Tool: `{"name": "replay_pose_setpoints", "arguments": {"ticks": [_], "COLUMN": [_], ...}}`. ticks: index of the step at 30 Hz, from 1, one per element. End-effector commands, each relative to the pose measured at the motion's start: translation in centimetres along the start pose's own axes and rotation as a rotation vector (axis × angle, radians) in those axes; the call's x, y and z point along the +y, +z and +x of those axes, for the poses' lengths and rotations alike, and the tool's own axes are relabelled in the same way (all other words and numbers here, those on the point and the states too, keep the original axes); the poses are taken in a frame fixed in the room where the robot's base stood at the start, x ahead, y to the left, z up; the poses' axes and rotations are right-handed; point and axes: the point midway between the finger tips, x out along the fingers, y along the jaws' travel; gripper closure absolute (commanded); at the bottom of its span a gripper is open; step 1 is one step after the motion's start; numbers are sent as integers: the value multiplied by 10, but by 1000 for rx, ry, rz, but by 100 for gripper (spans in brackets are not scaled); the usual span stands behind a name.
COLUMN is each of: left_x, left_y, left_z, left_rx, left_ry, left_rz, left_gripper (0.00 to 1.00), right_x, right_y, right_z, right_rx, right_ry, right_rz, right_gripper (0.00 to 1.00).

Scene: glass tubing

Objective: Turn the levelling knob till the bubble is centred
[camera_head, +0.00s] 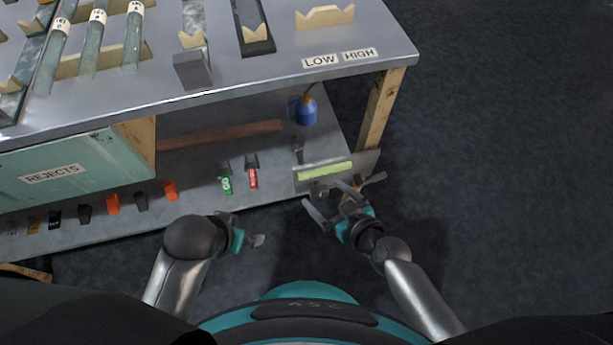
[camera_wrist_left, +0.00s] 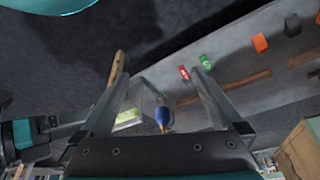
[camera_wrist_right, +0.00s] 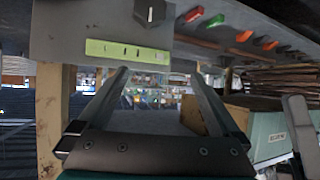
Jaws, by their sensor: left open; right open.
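The level is a grey plate (camera_head: 366,163) at the shelf's right front, with a yellow-green vial (camera_head: 325,171) along it. The vial (camera_wrist_right: 127,50) shows dark marks in the right wrist view; I cannot make out the bubble. A dark faceted knob (camera_wrist_right: 150,12) sits on the plate above the vial in that view; in the head view it is hard to separate from the gripper. My right gripper (camera_head: 329,198) is open and empty just in front of the plate, its fingers apart from the knob in the right wrist view. My left gripper (camera_head: 245,228) is open and empty, left of it.
The tabletop (camera_head: 230,85) overhangs the lower shelf (camera_head: 190,148), with a wooden leg (camera_head: 379,112) at the right. Green (camera_head: 226,183), red (camera_head: 252,178) and orange (camera_head: 170,190) pieces line the shelf. A blue bottle (camera_head: 306,110) stands behind the level. Floor at right is clear.

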Motion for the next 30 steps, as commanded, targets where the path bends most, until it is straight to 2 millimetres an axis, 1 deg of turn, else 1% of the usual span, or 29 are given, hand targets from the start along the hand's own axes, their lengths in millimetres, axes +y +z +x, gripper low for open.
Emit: {"name": "replay_pose_setpoints", "arguments": {"ticks": [5, 8, 15, 21, 25, 30], "left_x": [0, 0, 1, 2, 2, 2], "left_y": [3, 8, 26, 42, 48, 52], "left_z": [3, 11, 33, 48, 53, 56], "left_rx": [-10, -26, -67, -95, -104, -108], "left_ry": [0, 1, 3, 5, 5, 5], "left_rz": [0, 1, 3, 5, 5, 6], "left_gripper": [0, 0, 0, 0, 0, 0], "right_x": [1, 0, 0, 0, 0, 0], "right_y": [0, 0, -1, -1, 0, 0], "right_z": [-8, -20, -59, -86, -96, -100], "right_rx": [-2, -3, -3, -2, -1, 1], "right_ry": [1, 0, -1, 0, -1, 0], "right_rz": [-1, -3, -3, -2, -1, 1], "right_gripper": [0, 0, 0, 0, 0, 0]}}
